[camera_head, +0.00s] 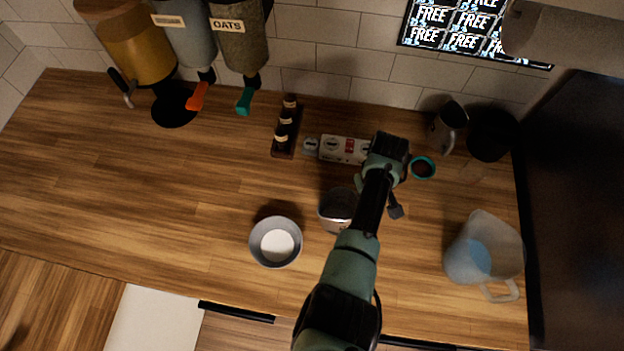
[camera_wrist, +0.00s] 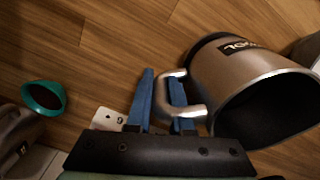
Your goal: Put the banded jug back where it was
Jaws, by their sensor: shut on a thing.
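The banded jug is a steel jug with a dark lettered band and dark base, large at the right of the wrist view (camera_wrist: 235,70). Its dark mouth faces the lower right of that view. My gripper (camera_wrist: 162,85) is shut on its handle, which lies between the blue fingers. In the head view the jug (camera_head: 335,208) shows left of my arm, partly hidden by it, close beside the grey bowl. I cannot tell whether the jug touches the counter.
A grey bowl of white contents (camera_head: 276,242) stands left of the jug. A white labelled box (camera_head: 342,149), bottle rack (camera_head: 284,138), teal-rimmed cup (camera_head: 423,167) and second steel jug (camera_head: 447,128) stand behind. A clear pitcher (camera_head: 487,250) stands right. The left counter is clear.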

